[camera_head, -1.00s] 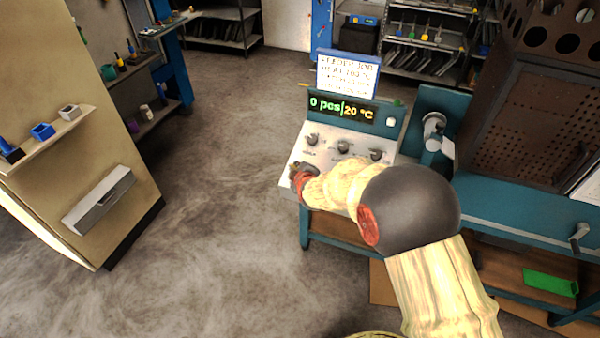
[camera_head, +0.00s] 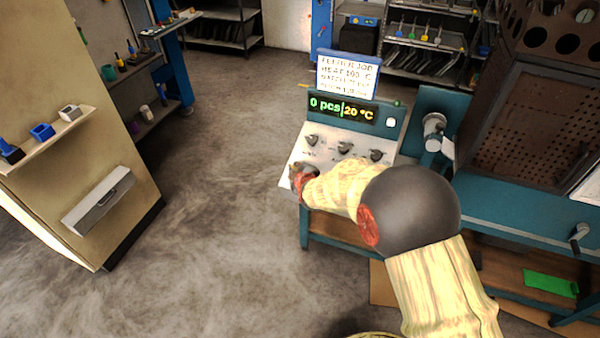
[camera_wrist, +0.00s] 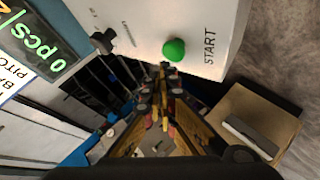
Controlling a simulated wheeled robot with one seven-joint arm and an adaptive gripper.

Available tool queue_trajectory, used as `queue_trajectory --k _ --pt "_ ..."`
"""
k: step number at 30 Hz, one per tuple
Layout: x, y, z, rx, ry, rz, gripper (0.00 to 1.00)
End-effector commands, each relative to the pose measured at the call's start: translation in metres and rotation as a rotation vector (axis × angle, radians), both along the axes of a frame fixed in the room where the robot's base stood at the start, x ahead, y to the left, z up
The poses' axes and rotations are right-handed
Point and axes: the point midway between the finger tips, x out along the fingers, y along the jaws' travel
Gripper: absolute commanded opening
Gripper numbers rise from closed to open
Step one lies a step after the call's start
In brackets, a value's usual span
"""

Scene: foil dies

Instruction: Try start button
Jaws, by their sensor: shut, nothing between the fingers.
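The green start button (camera_wrist: 174,50) sits on the pale control panel beside the word START in the wrist view. My gripper (camera_wrist: 160,98) is shut and empty, its fingertips a little apart from the button in that picture; I cannot tell the gap in depth. In the head view my gripper (camera_head: 297,180) is at the lower left corner of the control panel (camera_head: 322,158), and it hides the button there. The display (camera_head: 341,109) above the panel reads 0 pcs and 20 °C.
Dark knobs (camera_head: 344,147) line the panel above my gripper. A white sign (camera_head: 346,76) stands behind the display. A teal machine with a perforated brown housing (camera_head: 530,120) is at right. The floor (camera_head: 220,230) left of the panel is clear.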

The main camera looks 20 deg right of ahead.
Motion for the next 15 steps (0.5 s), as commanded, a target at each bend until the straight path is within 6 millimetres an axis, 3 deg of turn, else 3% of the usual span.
queue_trajectory --k 15 --pt "0.0019 -0.0017 -0.0072 0.000 0.000 0.000 0.00"
